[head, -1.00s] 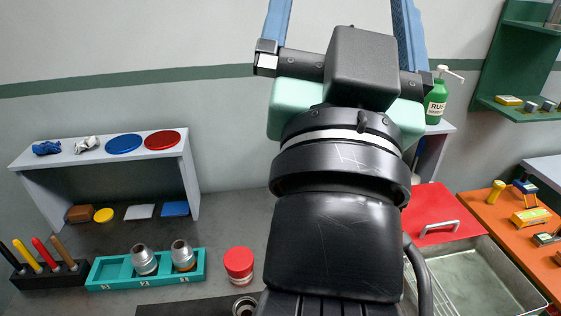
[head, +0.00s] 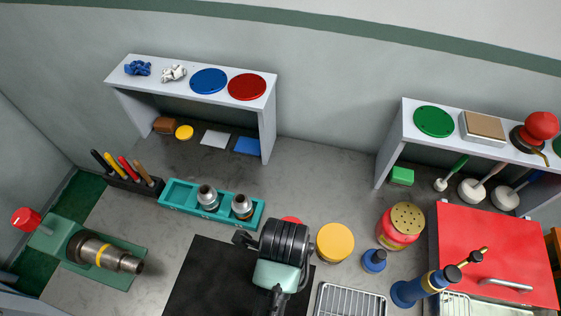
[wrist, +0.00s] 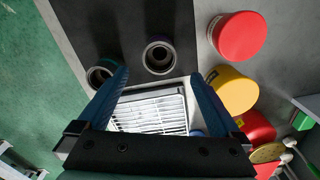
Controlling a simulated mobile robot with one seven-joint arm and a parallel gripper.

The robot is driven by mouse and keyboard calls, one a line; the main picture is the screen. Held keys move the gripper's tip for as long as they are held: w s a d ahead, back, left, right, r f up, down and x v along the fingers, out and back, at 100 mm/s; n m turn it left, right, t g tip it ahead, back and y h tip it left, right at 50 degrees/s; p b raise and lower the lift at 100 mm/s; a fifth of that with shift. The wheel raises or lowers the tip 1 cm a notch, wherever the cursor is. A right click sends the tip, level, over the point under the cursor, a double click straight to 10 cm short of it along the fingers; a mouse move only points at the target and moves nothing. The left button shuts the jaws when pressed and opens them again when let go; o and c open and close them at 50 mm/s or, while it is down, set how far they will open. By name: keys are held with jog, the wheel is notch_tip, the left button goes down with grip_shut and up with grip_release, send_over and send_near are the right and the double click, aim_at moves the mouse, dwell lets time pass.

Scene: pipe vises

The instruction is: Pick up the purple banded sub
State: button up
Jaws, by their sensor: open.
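In the wrist view a grey, hollow, upright cylinder (wrist: 158,57) stands on the dark mat, with a dark purplish tint on its side; I take it as the purple banded sub, though the band is hard to make out. The purplish cylinder appears just beyond the fingertips. In the head view my arm covers part of the mat, and neither cylinder shows there.
The black mat (head: 205,287) lies beside a wire rack (head: 350,301). A yellow lid (head: 335,242) and red can (head: 399,226) stand right. A teal holder (head: 180,194) carries two metal subs. A yellow-banded piece (head: 104,254) lies in the vise at left.

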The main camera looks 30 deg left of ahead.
notch_tip(320, 180, down, 5)
jog(key=shift+w+f, duration=0.1)
jog(key=shift+s+a+f+p, duration=0.1)
jog(key=shift+f+p, duration=0.25)
jog(key=shift+f, duration=1.05)
jog(key=shift+s+a+f+p, duration=0.1)
jog(key=shift+f+p, duration=0.2)
jog(key=shift+f, duration=1.05)
grip_shut()
jog(key=shift+r, duration=0.1)
